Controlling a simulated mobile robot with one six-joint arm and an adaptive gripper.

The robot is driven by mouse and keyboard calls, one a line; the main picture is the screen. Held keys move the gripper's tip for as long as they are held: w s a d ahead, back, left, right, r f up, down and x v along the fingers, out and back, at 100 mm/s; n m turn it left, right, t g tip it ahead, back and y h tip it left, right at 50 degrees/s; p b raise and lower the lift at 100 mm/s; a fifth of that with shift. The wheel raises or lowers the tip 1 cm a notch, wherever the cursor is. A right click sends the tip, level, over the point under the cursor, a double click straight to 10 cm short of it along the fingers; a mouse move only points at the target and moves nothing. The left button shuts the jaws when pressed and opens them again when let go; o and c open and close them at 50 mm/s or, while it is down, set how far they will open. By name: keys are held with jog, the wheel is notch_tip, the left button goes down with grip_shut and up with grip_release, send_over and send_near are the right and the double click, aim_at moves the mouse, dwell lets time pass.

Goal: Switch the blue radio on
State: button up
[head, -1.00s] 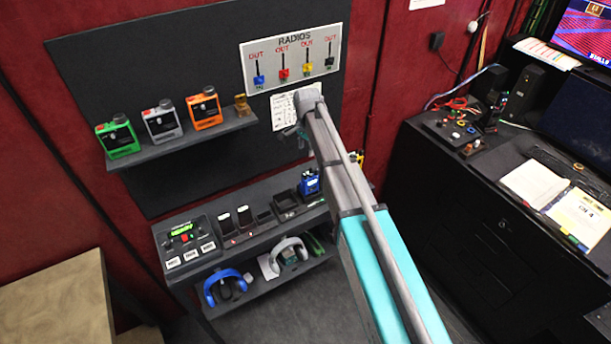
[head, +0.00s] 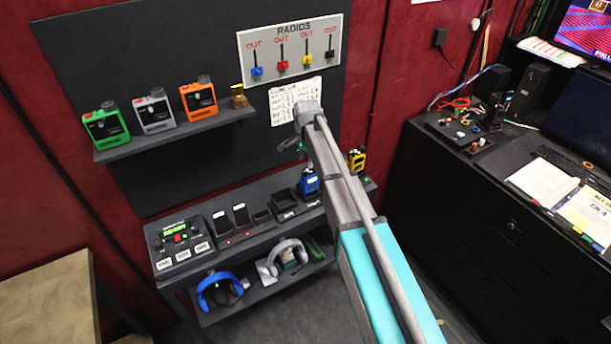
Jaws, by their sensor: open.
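The blue radio (head: 309,184) stands upright on the right part of the lower shelf, in or beside a dark charger slot. My gripper (head: 296,148) is open and empty, above and slightly left of the blue radio in the picture, apart from it. The fingers are small and partly hidden behind my wrist. The switch or knob on the blue radio is too small to make out.
A yellow radio (head: 357,160) stands right of the blue one, close behind my arm. Green (head: 106,124), grey (head: 154,112) and orange (head: 199,102) units sit on the upper shelf (head: 160,139). A console (head: 180,241) and empty chargers fill the lower shelf's left. Headphones (head: 219,290) lie below.

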aim_at(305, 171)
jog(key=shift+f+b, duration=2.35)
jog(key=shift+f, duration=0.3)
grip_shut()
